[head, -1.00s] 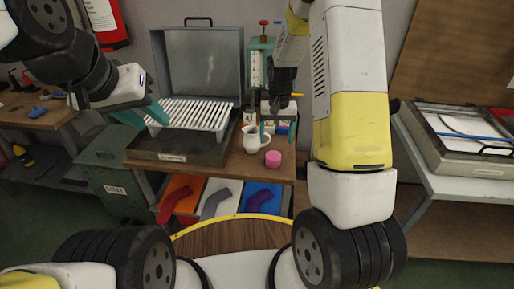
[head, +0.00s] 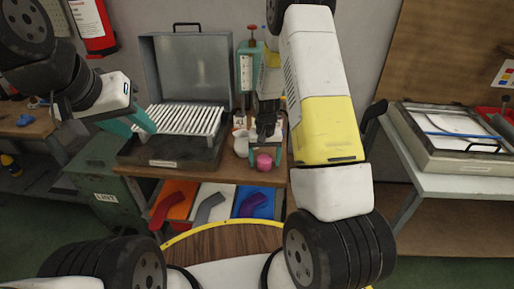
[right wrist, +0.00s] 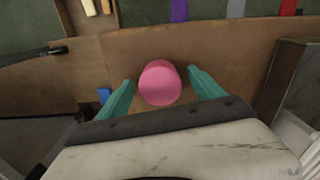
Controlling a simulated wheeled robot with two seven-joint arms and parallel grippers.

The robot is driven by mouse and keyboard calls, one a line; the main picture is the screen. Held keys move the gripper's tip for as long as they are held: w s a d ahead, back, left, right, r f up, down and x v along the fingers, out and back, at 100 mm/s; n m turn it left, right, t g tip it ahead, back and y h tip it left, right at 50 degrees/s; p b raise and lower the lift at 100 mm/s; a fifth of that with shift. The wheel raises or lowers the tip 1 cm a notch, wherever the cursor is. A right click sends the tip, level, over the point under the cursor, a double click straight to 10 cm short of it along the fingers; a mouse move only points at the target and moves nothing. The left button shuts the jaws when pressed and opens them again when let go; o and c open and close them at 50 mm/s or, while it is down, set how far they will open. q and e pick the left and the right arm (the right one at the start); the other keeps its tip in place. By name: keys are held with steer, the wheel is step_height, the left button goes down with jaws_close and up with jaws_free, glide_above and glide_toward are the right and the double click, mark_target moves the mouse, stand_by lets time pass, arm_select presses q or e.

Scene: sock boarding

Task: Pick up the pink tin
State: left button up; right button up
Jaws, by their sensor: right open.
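The pink tin (head: 264,162) is a small round tin on the wooden table near its front edge, right of a white jug (head: 241,143). In the right wrist view the pink tin (right wrist: 160,83) lies between the two teal fingers of my right gripper (right wrist: 160,92). The fingers are open, with a gap on each side of the tin. In the head view my right gripper (head: 264,150) points down over the tin. My left gripper (head: 143,120) is at the left, beside the white slatted rack; its fingertips are partly hard to make out there.
The white slatted rack (head: 183,122) stands in an open metal case (head: 190,70) left of the jug. Orange, white and blue trays (head: 215,208) holding sock shapes sit below the table's front edge. A green cabinet (head: 104,180) stands at the left.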

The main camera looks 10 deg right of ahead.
steer(key=c, duration=1.5)
steer(key=shift+r, duration=0.1)
